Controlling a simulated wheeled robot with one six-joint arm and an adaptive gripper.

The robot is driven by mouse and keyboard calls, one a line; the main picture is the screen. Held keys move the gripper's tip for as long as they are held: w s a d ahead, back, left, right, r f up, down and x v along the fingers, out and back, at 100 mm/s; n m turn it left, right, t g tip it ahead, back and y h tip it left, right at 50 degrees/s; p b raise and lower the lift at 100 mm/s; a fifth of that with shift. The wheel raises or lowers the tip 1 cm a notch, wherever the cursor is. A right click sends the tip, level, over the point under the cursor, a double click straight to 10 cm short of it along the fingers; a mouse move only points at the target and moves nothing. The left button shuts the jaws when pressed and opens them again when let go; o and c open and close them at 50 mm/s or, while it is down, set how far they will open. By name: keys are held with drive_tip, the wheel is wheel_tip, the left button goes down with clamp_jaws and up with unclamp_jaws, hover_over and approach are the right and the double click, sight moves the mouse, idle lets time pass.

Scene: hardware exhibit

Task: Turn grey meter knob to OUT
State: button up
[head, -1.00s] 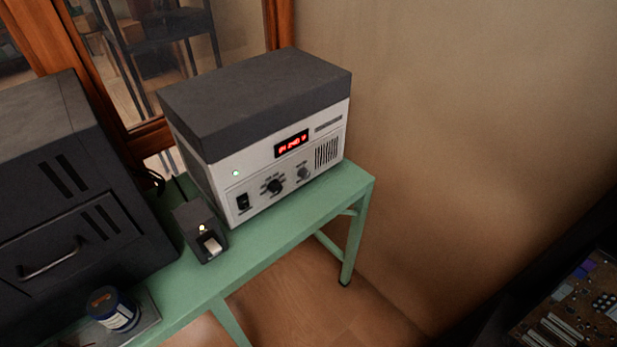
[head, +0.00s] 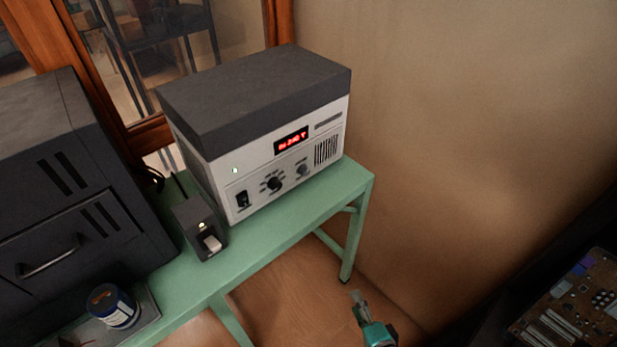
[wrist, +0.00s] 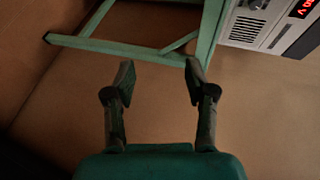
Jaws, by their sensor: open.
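The power unit (head: 216,179) with a white front and dark grey top stands on a green table. Its front has a red lit display (head: 291,141), a black knob (head: 274,184) and a smaller grey knob (head: 303,170) to the right of it. The label by the grey knob is too small to read. My gripper (head: 357,297) is low at the right, in front of and below the table's right end, apart from the unit. In the wrist view my gripper (wrist: 159,78) is open and empty. Part of the unit's front (wrist: 250,30) shows there at top right.
The green table (head: 262,236) ends just right of the unit, with a leg below. A small black box (head: 196,222) and a dark cabinet (head: 62,205) stand left. A blue jar (head: 113,307) sits at the front left. A circuit board (head: 575,310) is at lower right.

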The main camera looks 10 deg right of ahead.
drive_tip(key=w+a+r+m+y, duration=0.2)
drive_tip(key=w+r+m+y, duration=0.15)
drive_tip(key=w, duration=0.95)
drive_tip(key=m+y, duration=0.3)
drive_tip(key=y, duration=0.1)
approach(306, 173)
drive_tip(key=shift+n+t, duration=0.25)
drive_tip(key=shift+t, duration=0.15)
drive_tip(key=x, duration=0.6)
drive_tip(key=f+x, duration=0.1)
drive_tip(key=x, duration=0.2)
drive_tip(key=shift+w+a, duration=0.1)
clamp_jaws()
